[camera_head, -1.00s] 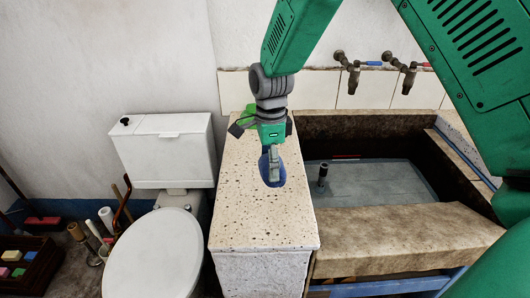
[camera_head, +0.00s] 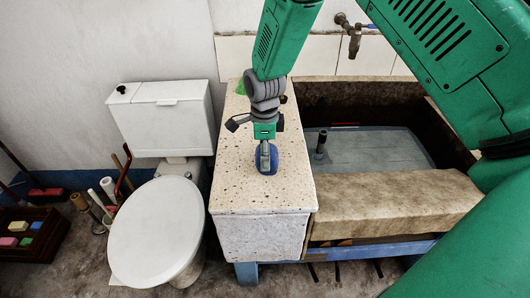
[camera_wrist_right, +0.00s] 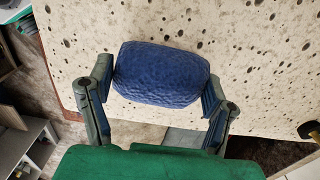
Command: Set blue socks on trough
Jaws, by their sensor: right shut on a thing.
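Blue socks, rolled into a bundle (camera_head: 274,163), are between the fingers of my right gripper (camera_head: 265,156), over the front part of the pale speckled slab (camera_head: 235,180) beside the basin. In the right wrist view the bundle (camera_wrist_right: 162,75) sits between both fingers, with the speckled surface behind it. I cannot tell whether the socks touch the slab. The stone trough (camera_head: 400,208) is to the right, with grey water inside. My left gripper is not in view.
A green item (camera_head: 240,88) lies at the back of the slab, partly hidden by my arm. A dark upright pipe (camera_head: 321,143) stands in the water. A tap (camera_head: 354,40) is on the wall. A white toilet (camera_head: 158,230) stands to the left. The slab around the socks is clear.

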